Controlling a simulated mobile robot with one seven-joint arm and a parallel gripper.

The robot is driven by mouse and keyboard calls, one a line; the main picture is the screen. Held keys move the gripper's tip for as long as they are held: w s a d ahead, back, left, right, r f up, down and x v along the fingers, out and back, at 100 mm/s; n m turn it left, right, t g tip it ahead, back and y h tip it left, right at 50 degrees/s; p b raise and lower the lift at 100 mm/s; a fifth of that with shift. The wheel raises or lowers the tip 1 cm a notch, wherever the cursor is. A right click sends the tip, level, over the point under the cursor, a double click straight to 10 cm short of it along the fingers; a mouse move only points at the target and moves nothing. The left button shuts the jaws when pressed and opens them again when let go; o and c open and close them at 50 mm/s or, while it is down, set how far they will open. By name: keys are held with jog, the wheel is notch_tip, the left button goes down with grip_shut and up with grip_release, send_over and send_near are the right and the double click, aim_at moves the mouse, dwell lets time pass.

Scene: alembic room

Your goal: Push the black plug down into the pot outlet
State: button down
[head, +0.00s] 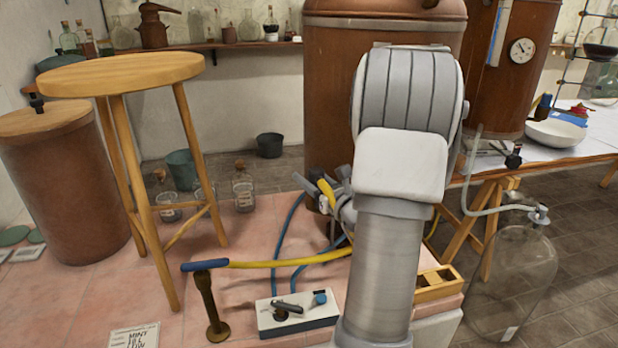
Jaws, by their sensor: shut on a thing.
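The large copper pot (325,90) stands behind my arm. My gripper (335,203) is low in front of the pot, left of my forearm. It is partly hidden by the arm, and its fingertips are hard to make out. It is shut on a dark piece (315,174), which looks like the black plug, beside a short yellow length of hose (327,191). I cannot tell whether the plug touches the pot outlet. The outlet is not clearly visible.
A yellow hose (290,262) with a blue end (205,265) rests on a brass stand (210,310). Blue hoses (277,250) run near a white box (298,314). A wooden stool (125,75) stands left. A glass carboy (513,265) stands right.

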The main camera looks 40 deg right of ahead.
jog(key=shift+f, duration=0.15)
jog(key=shift+c, duration=1.6)
grip_release()
